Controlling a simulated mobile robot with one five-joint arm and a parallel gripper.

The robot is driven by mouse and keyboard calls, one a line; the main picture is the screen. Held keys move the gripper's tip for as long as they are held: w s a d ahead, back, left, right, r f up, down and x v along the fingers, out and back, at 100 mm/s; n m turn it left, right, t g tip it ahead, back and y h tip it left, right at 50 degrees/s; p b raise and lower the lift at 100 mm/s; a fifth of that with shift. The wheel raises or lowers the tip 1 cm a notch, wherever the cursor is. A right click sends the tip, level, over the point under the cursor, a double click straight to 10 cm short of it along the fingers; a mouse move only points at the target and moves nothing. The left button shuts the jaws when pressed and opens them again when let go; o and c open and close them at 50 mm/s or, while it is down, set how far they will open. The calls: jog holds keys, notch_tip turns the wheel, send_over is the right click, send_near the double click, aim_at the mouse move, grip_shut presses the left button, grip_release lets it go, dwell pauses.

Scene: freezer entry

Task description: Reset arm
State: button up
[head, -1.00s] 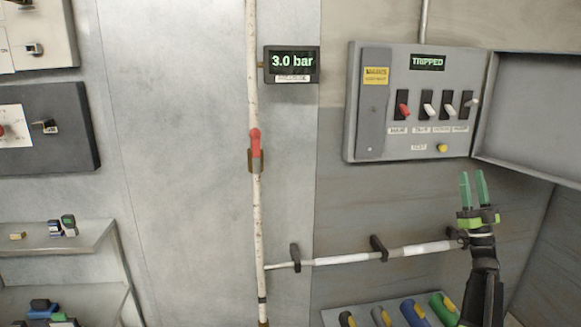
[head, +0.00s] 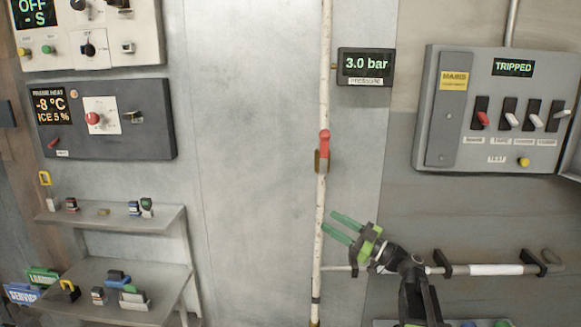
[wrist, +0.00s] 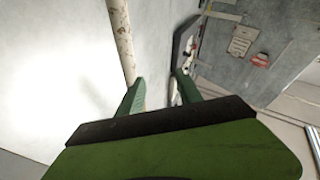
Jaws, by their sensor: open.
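My gripper (head: 345,228) is open and empty in the head view, its two green fingers pointing up and left toward the white pipe (head: 325,100). In the wrist view my gripper (wrist: 158,92) shows its green fingers apart with nothing held between them. The pipe also shows in the wrist view (wrist: 122,40), just beyond the left finger. I cannot tell whether they touch.
A pressure display (head: 365,66) reads 3.0 bar, beside a red valve lever (head: 324,145). The breaker panel (head: 437,110) at right reads TRIPPED. Shelves (head: 160,217) with small items stand at left, below a dark control panel (head: 150,145). A horizontal rail (head: 495,270) runs behind my arm.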

jog(key=s+a+f+g+h, duration=0.3)
jog(key=s+a+f+g, duration=0.2)
jog(key=a+f, duration=0.55)
jog(key=s+a+f+m+g+h, duration=0.1)
jog(key=s+f+m+g+h, duration=0.1)
jog(key=s+f+h, duration=0.4)
jog(key=s+f+m+g+h, duration=0.2)
jog(key=s+f+g, duration=0.1)
jog(key=f, duration=0.6)
jog(key=s+d+f+m+g+h, duration=0.1)
jog(key=s+d+f+m+h, duration=0.15)
jog(key=d+m+h, duration=0.35)
jog(key=s+d+f+m+h, duration=0.1)
jog(key=s+d+f+m, duration=0.15)
jog(key=d, duration=0.65)
notch_tip(320, 180, up, 13)
jog(key=m+p, duration=0.2)
jog(key=p, duration=1.1)
jog(key=shift+d, duration=0.1)
